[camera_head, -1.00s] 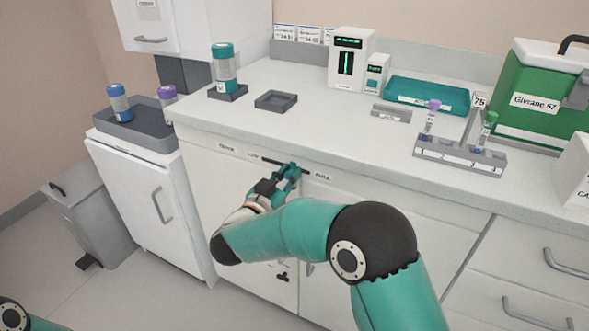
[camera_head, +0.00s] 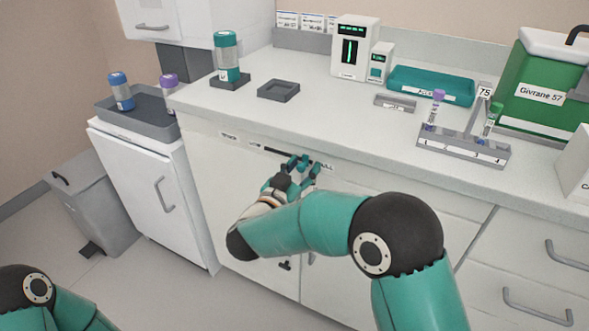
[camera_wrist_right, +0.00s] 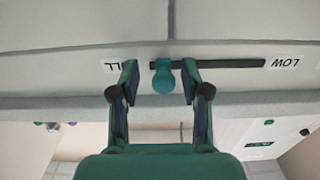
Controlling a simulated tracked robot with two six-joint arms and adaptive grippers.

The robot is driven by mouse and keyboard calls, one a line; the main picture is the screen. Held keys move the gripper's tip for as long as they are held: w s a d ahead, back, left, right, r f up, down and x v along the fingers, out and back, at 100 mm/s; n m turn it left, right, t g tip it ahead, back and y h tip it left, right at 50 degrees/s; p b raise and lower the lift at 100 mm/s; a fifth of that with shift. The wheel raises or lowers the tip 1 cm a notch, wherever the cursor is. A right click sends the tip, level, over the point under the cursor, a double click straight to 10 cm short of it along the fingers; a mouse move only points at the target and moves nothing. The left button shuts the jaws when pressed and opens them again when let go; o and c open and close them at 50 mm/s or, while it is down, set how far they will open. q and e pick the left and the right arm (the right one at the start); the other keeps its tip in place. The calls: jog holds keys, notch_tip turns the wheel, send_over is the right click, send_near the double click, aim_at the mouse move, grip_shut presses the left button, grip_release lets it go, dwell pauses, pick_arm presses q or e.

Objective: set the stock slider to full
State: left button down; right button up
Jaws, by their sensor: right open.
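The stock slider is a dark horizontal slot (camera_head: 270,149) in the white cabinet front below the counter, with labels at its ends. In the right wrist view, which is upside down, its teal knob (camera_wrist_right: 163,80) sits at the left end of the slot (camera_wrist_right: 225,64), beside the FULL label (camera_wrist_right: 113,67), which a finger partly covers. The LOW label (camera_wrist_right: 285,62) is at the other end. My right gripper (camera_head: 304,168) is open at the slider's right end. Its fingertips (camera_wrist_right: 160,84) stand on either side of the knob with visible gaps. My left gripper is out of frame.
The counter edge runs just above the slider. On the counter are a tube rack (camera_head: 462,148), a teal tray (camera_head: 400,88), a green box (camera_head: 535,85) and a small grey holder (camera_head: 278,91). A bin (camera_head: 95,210) stands at the left.

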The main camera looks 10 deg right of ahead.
jog(key=v, duration=1.2)
